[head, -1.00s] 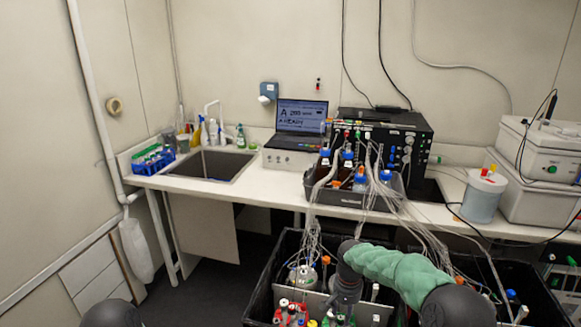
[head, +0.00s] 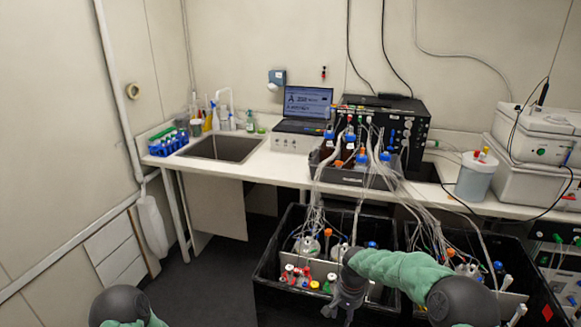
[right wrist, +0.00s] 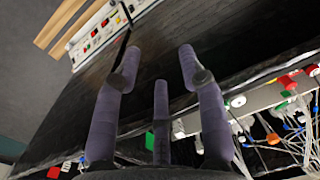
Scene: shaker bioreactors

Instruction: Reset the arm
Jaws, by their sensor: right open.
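My right arm, in a green sleeve, reaches in from the lower right of the head view. Its gripper (head: 345,299) points down at the front edge of a black crate (head: 277,292), partly covering it. In the right wrist view, the purple fingers of this gripper (right wrist: 158,62) are spread apart with nothing between them. A dark crate wall (right wrist: 150,85) lies behind them; I cannot tell the gap. Of my left arm only a dark joint and a bit of green sleeve show at the lower left of the head view; its gripper is out of frame.
The crate holds bottles with coloured caps and many tubes. A second black crate (head: 551,296) stands to its right. Behind is a white bench with a sink (head: 222,148), laptop (head: 303,108), black control box (head: 385,125) and white canister (head: 476,176). Floor at left is clear.

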